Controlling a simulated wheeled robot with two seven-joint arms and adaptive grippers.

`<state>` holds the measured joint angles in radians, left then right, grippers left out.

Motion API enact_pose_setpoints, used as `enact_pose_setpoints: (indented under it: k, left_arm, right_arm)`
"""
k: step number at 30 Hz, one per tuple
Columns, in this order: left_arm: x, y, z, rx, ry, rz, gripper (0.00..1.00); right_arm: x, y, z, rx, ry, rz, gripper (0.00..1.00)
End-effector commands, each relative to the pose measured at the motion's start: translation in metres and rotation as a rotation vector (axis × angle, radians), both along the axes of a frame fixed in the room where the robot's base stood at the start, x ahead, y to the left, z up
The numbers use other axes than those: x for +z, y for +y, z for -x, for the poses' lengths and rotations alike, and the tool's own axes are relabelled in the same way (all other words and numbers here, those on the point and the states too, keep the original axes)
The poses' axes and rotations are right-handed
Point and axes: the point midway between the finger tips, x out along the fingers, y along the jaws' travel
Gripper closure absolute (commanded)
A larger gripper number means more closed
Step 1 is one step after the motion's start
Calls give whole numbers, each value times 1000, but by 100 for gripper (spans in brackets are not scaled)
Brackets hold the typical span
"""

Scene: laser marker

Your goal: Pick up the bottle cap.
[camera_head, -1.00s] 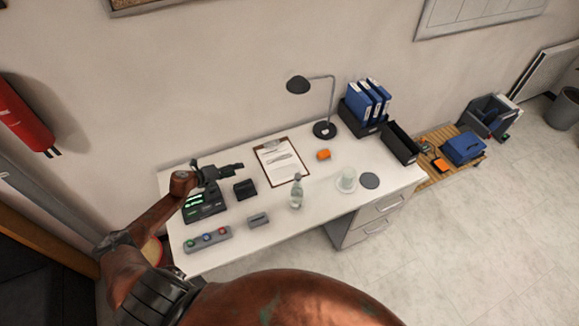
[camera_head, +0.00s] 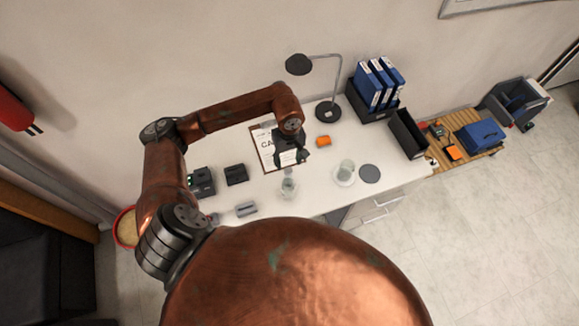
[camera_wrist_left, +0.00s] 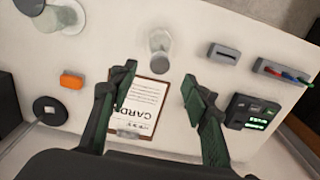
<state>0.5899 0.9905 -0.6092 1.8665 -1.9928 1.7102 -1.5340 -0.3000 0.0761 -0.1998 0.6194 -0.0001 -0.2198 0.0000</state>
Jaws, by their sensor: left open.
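A clear bottle (camera_head: 288,188) stands upright on the white desk near its front edge. It also shows from above in the left wrist view (camera_wrist_left: 160,50). Its cap is too small and blurred to make out clearly. My left gripper (camera_head: 290,156) hangs over the desk, behind the bottle in the head view, above the clipboard. In the left wrist view its fingers (camera_wrist_left: 159,75) are spread wide and empty. The bottle lies beyond the fingertips, roughly centred on the gap. My right gripper is in neither view.
A clear glass (camera_head: 346,170) stands right of the bottle, beside a dark disc (camera_head: 369,173). A grey block (camera_head: 246,209) and a black box (camera_head: 236,174) lie to the left. The lamp (camera_head: 328,110) and an orange object (camera_head: 323,141) stand behind. Blue folders (camera_head: 372,85) are at back right.

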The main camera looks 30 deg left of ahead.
Motion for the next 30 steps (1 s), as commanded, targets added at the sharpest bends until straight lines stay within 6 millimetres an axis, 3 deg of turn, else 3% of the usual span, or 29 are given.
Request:
enact_pose_setpoints:
  k: [5, 13, 21, 30]
  left_arm:
    - [-19, 0, 2, 4, 4, 5, 56]
    - [-53, 2, 1, 7, 1, 4, 56]
    - [-56, 3, 1, 7, -1, 3, 57]
    - [-56, 3, 1, 7, -1, 3, 78]
  right_arm:
    - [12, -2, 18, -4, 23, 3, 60]
    - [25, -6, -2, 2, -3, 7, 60]
    - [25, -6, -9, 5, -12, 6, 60]
    - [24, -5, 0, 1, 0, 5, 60]
